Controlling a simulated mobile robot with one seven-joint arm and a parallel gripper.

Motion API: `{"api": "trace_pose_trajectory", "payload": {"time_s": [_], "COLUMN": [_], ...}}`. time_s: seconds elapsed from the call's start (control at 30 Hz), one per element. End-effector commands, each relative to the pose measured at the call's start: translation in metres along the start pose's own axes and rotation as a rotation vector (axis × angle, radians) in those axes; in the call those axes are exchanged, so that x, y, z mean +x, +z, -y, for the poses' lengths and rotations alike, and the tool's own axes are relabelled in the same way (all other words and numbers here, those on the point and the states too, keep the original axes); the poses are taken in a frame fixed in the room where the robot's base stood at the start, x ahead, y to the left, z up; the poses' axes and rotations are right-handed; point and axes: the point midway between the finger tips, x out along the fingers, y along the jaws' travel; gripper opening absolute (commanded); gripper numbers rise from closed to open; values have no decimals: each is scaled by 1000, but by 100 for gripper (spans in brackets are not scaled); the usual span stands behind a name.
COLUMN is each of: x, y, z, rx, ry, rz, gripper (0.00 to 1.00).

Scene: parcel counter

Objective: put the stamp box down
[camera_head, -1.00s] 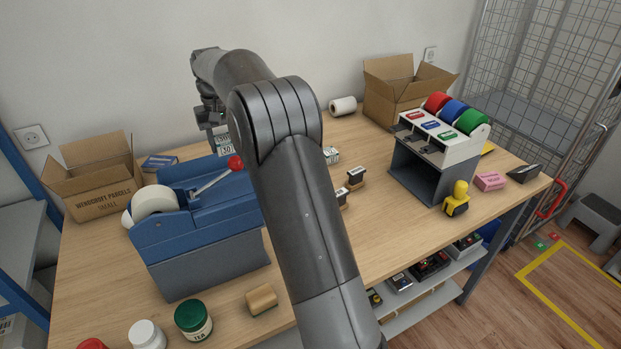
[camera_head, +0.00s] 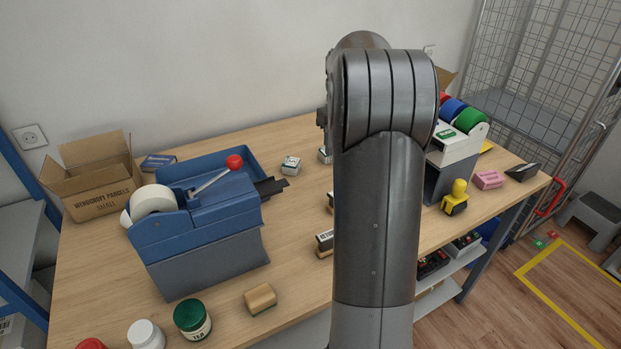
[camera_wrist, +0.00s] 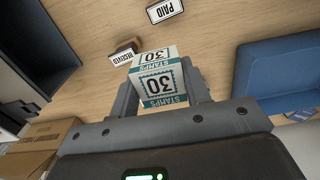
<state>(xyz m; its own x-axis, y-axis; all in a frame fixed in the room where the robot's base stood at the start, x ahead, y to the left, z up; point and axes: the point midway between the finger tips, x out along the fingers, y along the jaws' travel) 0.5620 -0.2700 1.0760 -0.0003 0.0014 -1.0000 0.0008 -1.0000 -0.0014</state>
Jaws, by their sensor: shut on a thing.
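My gripper (camera_wrist: 160,92) is shut on a white and teal stamp box (camera_wrist: 159,86) marked "STAMPS 30" in the wrist view. The box sits between the two fingers, with two printed faces showing, above or on the wooden counter; I cannot tell whether it touches. In the head view my arm hides the gripper's fingers.
Rubber stamps lie close by in the wrist view, one marked PAID (camera_wrist: 165,10) and one with a wooden block (camera_wrist: 125,50). A blue tape dispenser (camera_head: 200,225) stands left of my arm, a label rack (camera_head: 450,160) right. Bare counter (camera_head: 290,205) lies between dispenser and arm.

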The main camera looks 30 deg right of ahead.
Motion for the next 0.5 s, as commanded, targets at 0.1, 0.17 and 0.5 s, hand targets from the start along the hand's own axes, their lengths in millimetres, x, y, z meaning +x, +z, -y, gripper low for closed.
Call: {"api": "trace_pose_trajectory", "payload": {"time_s": [0.1, 0.17, 0.5], "x": [21, 28, 67], "y": [0, 0, -21], "z": [1, 1, 20], "rx": [-1, 0, -5], "ry": [-1, -1, 0], "rz": [2, 2, 1], "gripper": [20, 20, 20]}}
